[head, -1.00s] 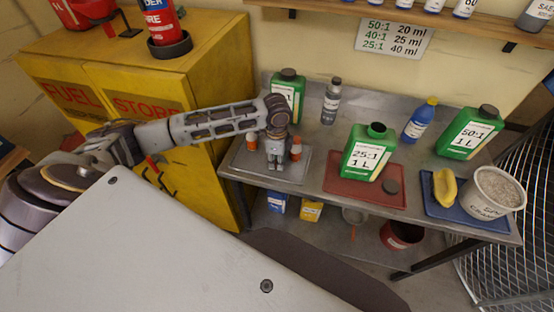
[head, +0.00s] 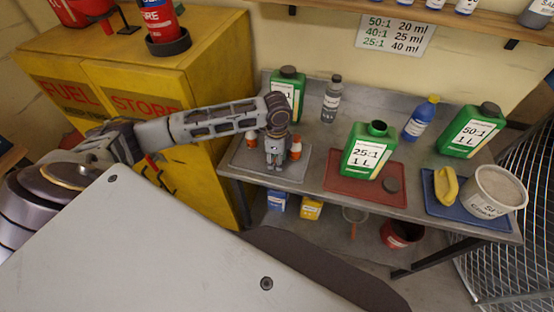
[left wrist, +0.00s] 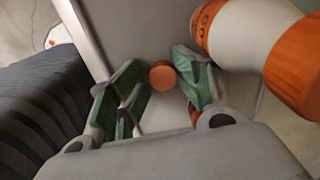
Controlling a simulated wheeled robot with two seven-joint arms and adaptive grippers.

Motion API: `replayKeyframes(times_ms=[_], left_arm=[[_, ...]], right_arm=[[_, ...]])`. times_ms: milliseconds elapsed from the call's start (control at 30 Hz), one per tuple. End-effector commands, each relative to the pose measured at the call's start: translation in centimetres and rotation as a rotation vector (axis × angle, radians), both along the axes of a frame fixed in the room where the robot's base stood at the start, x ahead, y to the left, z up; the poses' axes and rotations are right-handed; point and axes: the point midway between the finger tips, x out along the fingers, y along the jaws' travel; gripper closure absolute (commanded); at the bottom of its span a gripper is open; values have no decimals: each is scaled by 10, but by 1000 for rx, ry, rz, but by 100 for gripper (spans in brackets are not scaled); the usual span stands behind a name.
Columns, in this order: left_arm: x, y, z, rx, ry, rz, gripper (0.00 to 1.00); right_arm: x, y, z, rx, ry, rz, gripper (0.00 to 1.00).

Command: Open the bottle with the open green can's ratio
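The open green can (head: 368,150), labelled 25:1 1 L, stands on a red mat (head: 340,186) with its dark cap (head: 390,185) beside it. White bottles with orange parts stand on a grey tray (head: 243,163): one on the left (head: 251,140), one on the right (head: 296,148). My left gripper (head: 275,160) points down between them. In the left wrist view its green-padded fingers (left wrist: 158,98) are apart, with a round orange cap (left wrist: 162,76) showing between them, not gripped. A white-and-orange bottle (left wrist: 255,38) is close at the right. Bottle labels are unreadable. My right gripper is out of view.
A wall sign (head: 394,34) reads 50:1 20 ml, 40:1 25 ml, 25:1 40 ml. Closed green cans (head: 470,132) (head: 287,95), a grey bottle (head: 332,98) and a blue bottle (head: 421,118) stand on the bench.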

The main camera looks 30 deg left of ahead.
Motion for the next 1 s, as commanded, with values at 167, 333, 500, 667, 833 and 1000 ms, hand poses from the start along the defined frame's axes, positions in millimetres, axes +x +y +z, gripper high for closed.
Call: replayKeyframes(times_ms=[167, 333, 500, 667, 833, 1000], left_arm=[[2, 0, 16, -1, -6, 1, 56], [2, 0, 41, 0, -7, 1, 56], [3, 1, 67, -1, -9, 1, 56], [3, 1, 91, 0, -9, 2, 56], [3, 1, 112, -1, -9, 2, 56], [2, 1, 124, -1, -7, 2, 56]], right_arm=[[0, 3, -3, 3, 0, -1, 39], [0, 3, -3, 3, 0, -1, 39], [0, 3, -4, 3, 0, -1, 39], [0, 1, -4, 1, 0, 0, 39], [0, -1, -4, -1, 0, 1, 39], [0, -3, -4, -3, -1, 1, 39]])
